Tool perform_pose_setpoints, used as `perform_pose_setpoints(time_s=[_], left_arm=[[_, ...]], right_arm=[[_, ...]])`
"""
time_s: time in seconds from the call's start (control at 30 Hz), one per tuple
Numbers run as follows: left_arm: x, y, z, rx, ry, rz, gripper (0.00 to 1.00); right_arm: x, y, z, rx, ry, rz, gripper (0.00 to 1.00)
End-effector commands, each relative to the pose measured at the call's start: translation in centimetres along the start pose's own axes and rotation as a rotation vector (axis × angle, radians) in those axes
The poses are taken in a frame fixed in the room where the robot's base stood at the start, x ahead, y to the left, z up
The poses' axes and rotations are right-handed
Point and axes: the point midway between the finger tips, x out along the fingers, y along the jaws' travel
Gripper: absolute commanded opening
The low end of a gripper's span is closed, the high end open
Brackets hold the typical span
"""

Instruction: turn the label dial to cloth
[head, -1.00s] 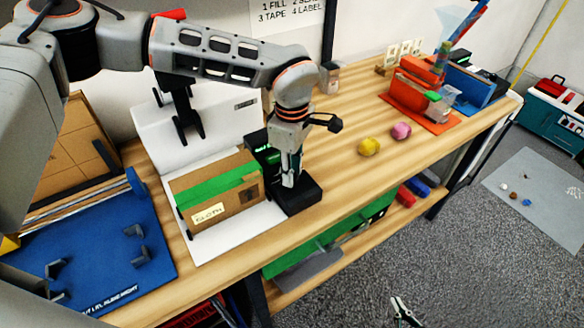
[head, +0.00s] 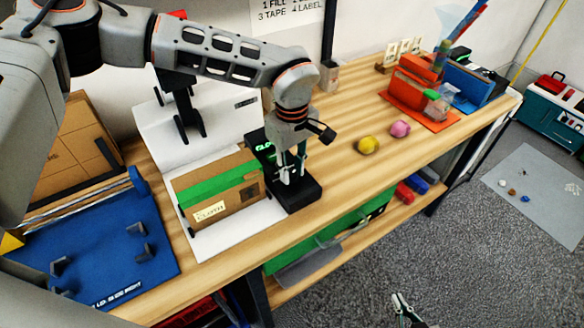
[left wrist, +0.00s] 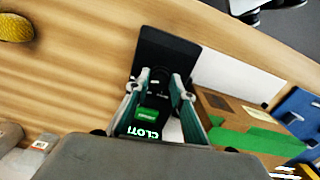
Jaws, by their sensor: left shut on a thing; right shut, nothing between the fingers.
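The label machine has a black base (head: 302,196) on the table, with a dark display behind it showing green letters that begin "CLO". In the left wrist view the fingertips (left wrist: 160,80) close in on the small dark dial from both sides. My right gripper (head: 402,310) is shut and empty, low in front of the table.
A cardboard box (head: 235,200) with green tape and a label reading "CLOTH" sits on a white stand left of the base. A blue fixture (head: 100,245) lies farther left. Yellow (head: 368,146) and pink (head: 400,128) balls lie to the right, with clear tabletop around them.

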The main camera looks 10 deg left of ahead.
Motion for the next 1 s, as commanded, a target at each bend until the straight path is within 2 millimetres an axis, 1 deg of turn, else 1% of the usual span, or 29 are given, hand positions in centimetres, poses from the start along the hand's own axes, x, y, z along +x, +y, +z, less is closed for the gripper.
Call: perform_pose_setpoints(time_s=[0.23,0.27,0.3,0.33,0.63,0.73,0.87,1.0], left_arm=[[-0.1,0.1,-0.1,0.0,0.001,0.003,0.01],[-0.1,0.1,-0.1,0.0,0.001,0.003,0.28],[-0.1,0.1,-0.1,0.0,0.001,0.003,0.38],[-0.1,0.1,-0.1,0.0,0.001,0.002,0.4],[-0.1,0.0,0.0,-0.001,0.001,0.001,0.4],[-0.5,0.1,0.0,-0.001,0.001,0.002,0.4],[-2.1,0.1,-0.1,-0.002,0.002,0.004,0.4],[-5.0,0.1,-0.1,-0.001,0.002,0.006,0.4]], right_arm=[[0.0,-0.1,-0.1,0.001,0.001,-0.001,0.0],[0.0,-0.1,-0.1,0.001,0.001,-0.001,0.0],[0.0,-0.1,-0.1,0.001,0.001,-0.002,0.0],[0.0,-0.2,-0.1,0.001,0.001,-0.002,0.0],[-0.1,-0.4,-0.1,0.002,0.002,-0.006,0.0],[-0.1,-0.3,-0.1,0.001,0.001,-0.005,0.0],[-0.1,-0.3,-0.1,0.001,0.002,-0.004,0.0],[-0.1,-0.3,-0.1,0.001,0.002,-0.004,0.0]])
